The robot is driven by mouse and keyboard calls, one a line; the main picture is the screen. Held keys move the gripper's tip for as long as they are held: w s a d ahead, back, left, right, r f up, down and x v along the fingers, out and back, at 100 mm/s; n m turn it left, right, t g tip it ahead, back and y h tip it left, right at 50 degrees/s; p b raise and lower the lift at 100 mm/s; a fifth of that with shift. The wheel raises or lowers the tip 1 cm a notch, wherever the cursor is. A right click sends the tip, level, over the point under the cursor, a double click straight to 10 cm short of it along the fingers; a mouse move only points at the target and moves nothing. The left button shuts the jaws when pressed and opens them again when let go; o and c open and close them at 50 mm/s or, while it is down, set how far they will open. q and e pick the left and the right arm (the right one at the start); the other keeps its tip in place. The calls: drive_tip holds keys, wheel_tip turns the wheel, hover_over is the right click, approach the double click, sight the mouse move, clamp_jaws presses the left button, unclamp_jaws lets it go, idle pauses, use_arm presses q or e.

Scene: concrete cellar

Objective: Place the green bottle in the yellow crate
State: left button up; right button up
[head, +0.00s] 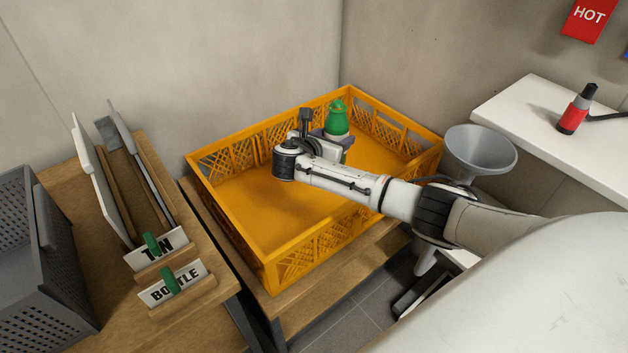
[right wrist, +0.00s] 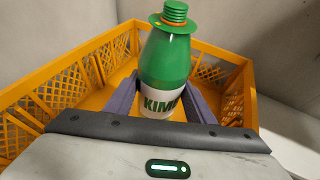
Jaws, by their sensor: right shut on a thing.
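The green bottle (head: 337,117) is upright inside the outline of the yellow crate (head: 262,268), toward its back right part. In the right wrist view the bottle (right wrist: 166,65) has a threaded neck and a white label reading "KIM". My right gripper (head: 333,139) reaches in over the crate and is shut on the bottle; its two fingers (right wrist: 158,100) flank the bottle's sides. The bottle's base is hidden, so I cannot tell if it touches the crate floor. The crate walls also show in the right wrist view (right wrist: 62,88). My left gripper is not in view.
The crate stands on a low wooden table (head: 300,310). To the left are a grey perforated bin (head: 40,270) and a rack with "TIN" (head: 157,248) and "BOTTLE" (head: 176,285) signs. A grey funnel (head: 480,150) and white shelf (head: 545,125) are at right. The crate's left part is empty.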

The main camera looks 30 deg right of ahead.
wheel_tip(320, 180, down, 5)
drive_tip(key=shift+s+f+b, duration=0.1)
drive_tip(key=shift+s+b, duration=0.05)
drive_tip(key=shift+b, duration=0.65)
wheel_tip(320, 180, down, 4)
drive_tip(key=shift+f+b, duration=0.15)
drive_tip(key=shift+b, duration=0.9)
drive_tip(key=shift+f, duration=0.1)
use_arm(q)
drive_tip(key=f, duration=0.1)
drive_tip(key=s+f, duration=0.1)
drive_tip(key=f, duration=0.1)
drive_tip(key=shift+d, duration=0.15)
use_arm(e)
drive_tip(key=o, duration=1)
drive_tip(key=shift+o, duration=1.4)
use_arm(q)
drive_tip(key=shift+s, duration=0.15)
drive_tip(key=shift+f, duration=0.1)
